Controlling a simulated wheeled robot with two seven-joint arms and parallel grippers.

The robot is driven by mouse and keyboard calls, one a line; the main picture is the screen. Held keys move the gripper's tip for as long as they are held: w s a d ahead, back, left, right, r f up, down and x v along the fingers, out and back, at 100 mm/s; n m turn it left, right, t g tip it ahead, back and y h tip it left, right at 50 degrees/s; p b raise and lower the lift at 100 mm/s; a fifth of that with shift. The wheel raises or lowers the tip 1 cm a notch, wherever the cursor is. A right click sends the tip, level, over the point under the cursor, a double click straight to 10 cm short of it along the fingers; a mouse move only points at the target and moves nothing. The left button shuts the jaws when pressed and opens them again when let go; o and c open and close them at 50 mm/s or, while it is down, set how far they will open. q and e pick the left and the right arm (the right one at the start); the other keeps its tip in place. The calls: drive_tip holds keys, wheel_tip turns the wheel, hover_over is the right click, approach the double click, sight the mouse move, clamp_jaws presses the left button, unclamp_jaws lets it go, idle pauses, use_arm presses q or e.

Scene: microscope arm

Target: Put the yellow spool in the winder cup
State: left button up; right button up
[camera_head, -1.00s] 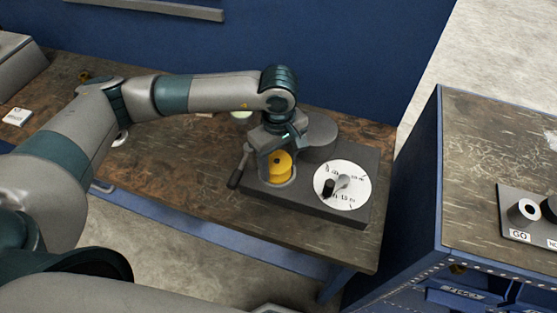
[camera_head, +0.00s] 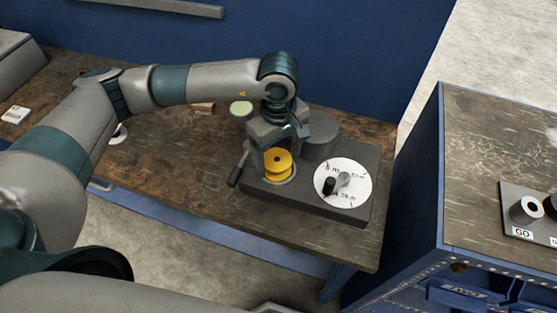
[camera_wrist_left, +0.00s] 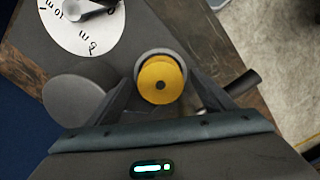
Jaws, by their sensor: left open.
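The yellow spool (camera_head: 278,163) stands at the winder cup (camera_head: 291,178), a pale grey ring on the dark winder base (camera_head: 325,208). In the left wrist view the spool (camera_wrist_left: 160,82) overlaps the near part of the grey cup rim (camera_wrist_left: 161,54). How deep the spool sits is hard to tell. My left gripper (camera_head: 279,147) points down over the spool. In the left wrist view its fingers are open, one on each side of the spool, with visible gaps. My right gripper is not visible.
The winder carries a white dial (camera_head: 354,188) with a black knob, a round grey block (camera_head: 320,132) behind the cup, and a dark side lever (camera_head: 236,176). A pale green disc (camera_head: 241,108) lies behind. A second bench (camera_head: 495,135) with a GO button panel stands right.

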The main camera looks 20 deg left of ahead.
sight(278, 161)
use_arm(q)
wheel_tip(278, 161, up, 10)
drive_tip(key=b, duration=0.3)
drive_tip(key=shift+b, duration=0.35)
idle(0.7)
idle(0.4)
